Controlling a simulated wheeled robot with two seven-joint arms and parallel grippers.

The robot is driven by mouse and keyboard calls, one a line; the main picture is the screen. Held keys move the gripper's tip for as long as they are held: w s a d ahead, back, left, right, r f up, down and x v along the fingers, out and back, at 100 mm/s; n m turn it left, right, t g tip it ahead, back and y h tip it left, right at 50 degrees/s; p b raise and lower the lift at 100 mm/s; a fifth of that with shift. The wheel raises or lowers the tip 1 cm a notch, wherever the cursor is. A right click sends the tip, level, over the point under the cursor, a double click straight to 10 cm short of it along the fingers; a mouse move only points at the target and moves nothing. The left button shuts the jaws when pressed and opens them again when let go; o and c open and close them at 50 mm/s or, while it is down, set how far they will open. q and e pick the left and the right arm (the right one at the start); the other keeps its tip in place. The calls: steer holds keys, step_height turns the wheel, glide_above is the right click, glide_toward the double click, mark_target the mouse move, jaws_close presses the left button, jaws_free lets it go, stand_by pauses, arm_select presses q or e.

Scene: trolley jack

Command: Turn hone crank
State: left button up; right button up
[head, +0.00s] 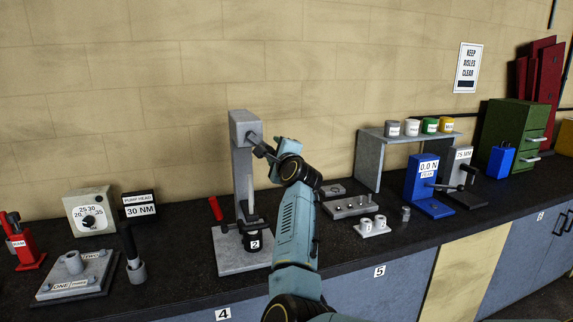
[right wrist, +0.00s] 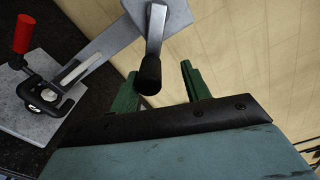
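The hone stand (head: 241,165) is a tall grey column on a light base plate on the bench. Its crank (head: 262,148) sticks out from the column's top, a grey arm with a dark grip. In the right wrist view my right gripper (right wrist: 160,84) is open. My left gripper is out of view.
A red handle (right wrist: 22,34) and a black clamp (right wrist: 45,95) are low on the stand. A drilled grey block (head: 350,206) and a blue gauge (head: 428,185) are to the right. The wall is behind.

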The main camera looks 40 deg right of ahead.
steer(key=b+v, duration=0.2)
steer(key=v, duration=0.9)
steer(key=shift+s, duration=0.35)
